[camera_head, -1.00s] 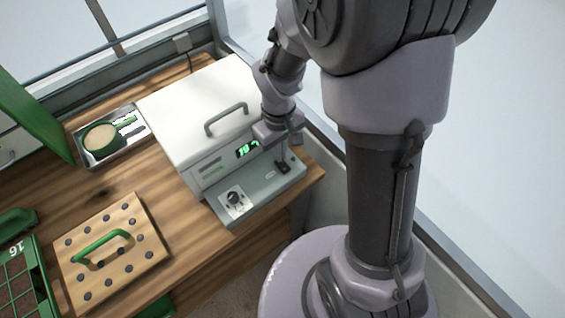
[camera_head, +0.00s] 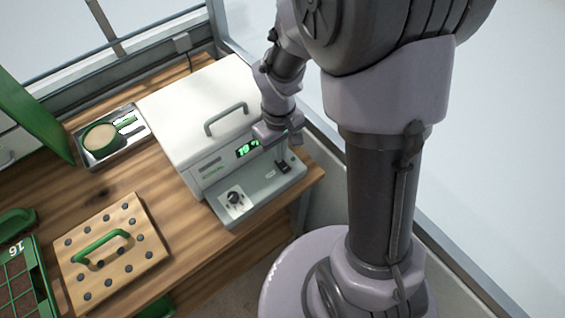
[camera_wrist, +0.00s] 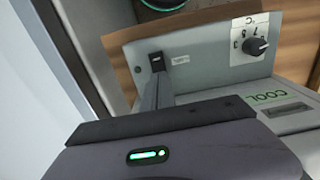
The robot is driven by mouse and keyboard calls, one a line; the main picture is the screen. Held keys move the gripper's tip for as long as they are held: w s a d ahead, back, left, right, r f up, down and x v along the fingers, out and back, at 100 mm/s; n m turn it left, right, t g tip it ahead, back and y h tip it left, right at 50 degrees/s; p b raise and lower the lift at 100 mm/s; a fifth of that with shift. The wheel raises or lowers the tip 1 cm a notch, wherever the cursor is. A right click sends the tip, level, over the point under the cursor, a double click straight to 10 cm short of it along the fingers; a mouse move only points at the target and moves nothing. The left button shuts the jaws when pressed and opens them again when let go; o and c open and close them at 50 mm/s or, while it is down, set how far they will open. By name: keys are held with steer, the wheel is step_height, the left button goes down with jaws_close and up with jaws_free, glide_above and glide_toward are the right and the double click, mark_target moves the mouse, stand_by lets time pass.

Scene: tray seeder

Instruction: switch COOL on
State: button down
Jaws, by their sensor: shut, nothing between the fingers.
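The white cooler box (camera_head: 192,112) stands on the wooden bench, with a green lit display (camera_head: 247,148) on its front. A grey control ledge sticks out below, with a dial (camera_head: 235,198) and a small black switch (camera_head: 284,168). My gripper (camera_head: 282,158) points down at the switch end of the ledge. In the wrist view, my shut fingers (camera_wrist: 154,82) reach to the black switch (camera_wrist: 156,62), at or just short of it; contact is unclear. The fingers hold nothing. The word COOL (camera_wrist: 265,97) is printed on the front panel. The switch's position cannot be told.
A wooden dibber board (camera_head: 110,250) with a green handle lies at the front left. A metal tray (camera_head: 131,151) with a green cup (camera_head: 101,139) is left of the box. A green cell tray (camera_head: 22,285) is at the left edge.

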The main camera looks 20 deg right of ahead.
steer(key=shift+f+b, duration=0.75)
steer(key=shift+f, duration=0.15)
stand_by(0.3)
step_height(320, 180, up, 7)
steer(key=p, duration=0.6)
steer(key=shift+r, duration=0.15)
